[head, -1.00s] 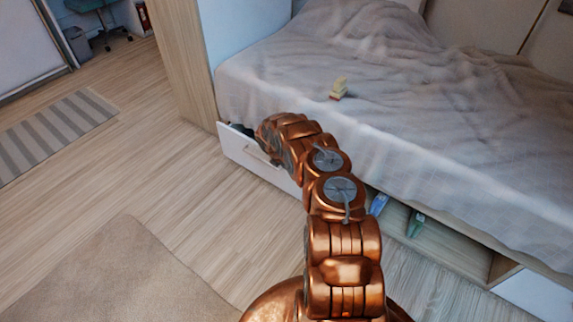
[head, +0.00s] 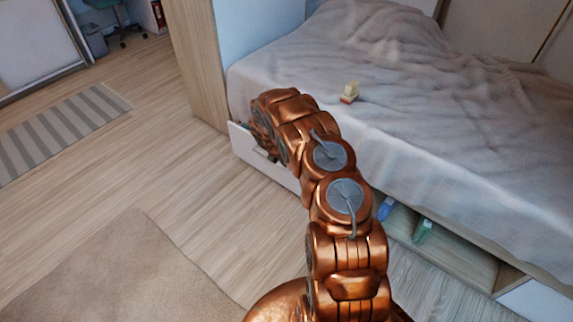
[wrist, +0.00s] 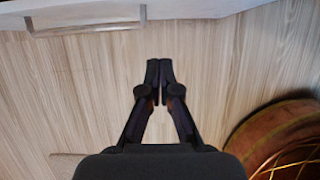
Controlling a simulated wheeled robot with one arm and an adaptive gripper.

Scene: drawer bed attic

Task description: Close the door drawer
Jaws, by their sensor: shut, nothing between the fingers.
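The drawer (head: 252,152) under the bed has a white front with a handle, and it stands out a little from the bed frame at the left end. In the wrist view the white drawer front (wrist: 180,10) runs along the top edge, with its handle (wrist: 85,22) at the upper left. My gripper (wrist: 159,62) is shut and empty, its fingertips together over the wood floor, below the drawer front in the picture and apart from it. In the head view my arm hides part of the drawer, and the gripper is hard to make out there.
The bed (head: 430,120) with a rumpled grey cover stands above the drawer, with a small yellow object (head: 350,91) on it. Open compartments right of my arm hold a blue item (head: 386,208) and a green item (head: 422,230). A beige rug (head: 125,270) and a striped rug (head: 60,130) lie on open floor.

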